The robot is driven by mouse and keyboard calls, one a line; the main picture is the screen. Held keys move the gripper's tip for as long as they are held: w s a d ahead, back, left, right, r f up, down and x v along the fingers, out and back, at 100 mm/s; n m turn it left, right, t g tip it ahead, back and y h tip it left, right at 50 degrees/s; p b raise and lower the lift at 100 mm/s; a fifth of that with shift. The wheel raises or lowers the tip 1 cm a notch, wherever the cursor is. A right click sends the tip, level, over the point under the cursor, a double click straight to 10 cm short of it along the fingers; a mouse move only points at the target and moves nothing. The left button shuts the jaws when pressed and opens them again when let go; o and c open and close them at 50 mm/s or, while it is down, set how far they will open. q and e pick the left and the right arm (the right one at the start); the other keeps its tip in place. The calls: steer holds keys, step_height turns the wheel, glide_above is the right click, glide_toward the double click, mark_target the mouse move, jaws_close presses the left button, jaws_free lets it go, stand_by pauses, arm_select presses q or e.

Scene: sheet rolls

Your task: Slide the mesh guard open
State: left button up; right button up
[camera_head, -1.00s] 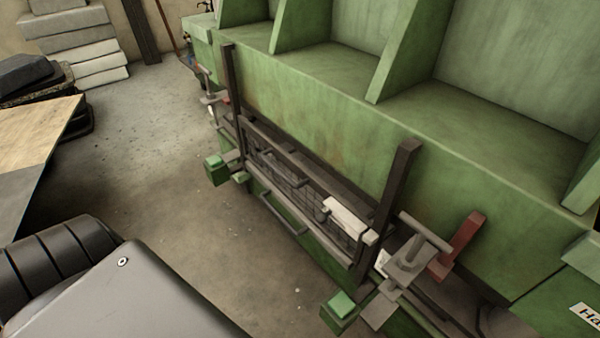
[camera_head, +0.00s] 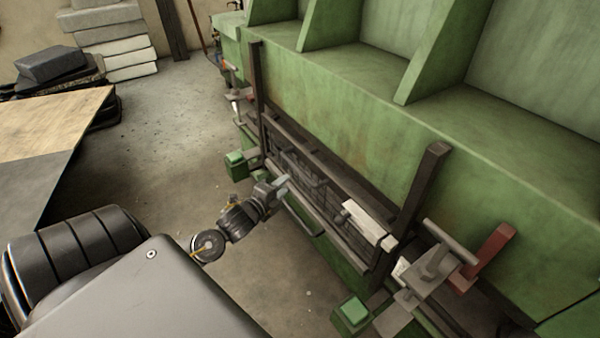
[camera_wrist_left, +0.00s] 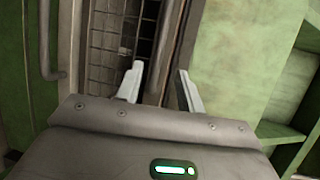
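The mesh guard (camera_head: 318,188) is a dark wire grid in a brown frame, set low in the front of the green machine. A grey bar handle (camera_head: 300,215) runs along its lower front. In the left wrist view the mesh (camera_wrist_left: 107,42) lies just beyond the fingers, and a grey bar (camera_wrist_left: 46,40) stands at the left. My left gripper (camera_head: 280,188) is at the left part of the guard. In the left wrist view its two pale fingers (camera_wrist_left: 160,84) are apart, with nothing clearly between them. Contact with the frame cannot be told. My right gripper is out of view.
The green machine (camera_head: 340,115) fills the right side. Dark upright posts (camera_head: 424,195) flank the guard. A grey clamp (camera_head: 432,262), red lever (camera_head: 487,257) and green block (camera_head: 352,312) stick out near the right post. A wooden-topped table (camera_head: 55,125) stands left; open floor lies between.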

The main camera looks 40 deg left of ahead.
mark_target(301, 170)
arm_select(q)
steer(key=x, duration=1)
steer(key=shift+w+f, duration=0.2)
steer(key=shift+w, duration=0.15)
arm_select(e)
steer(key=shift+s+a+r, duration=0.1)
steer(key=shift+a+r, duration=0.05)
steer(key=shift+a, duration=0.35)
arm_select(q)
steer(key=shift+c, duration=0.2)
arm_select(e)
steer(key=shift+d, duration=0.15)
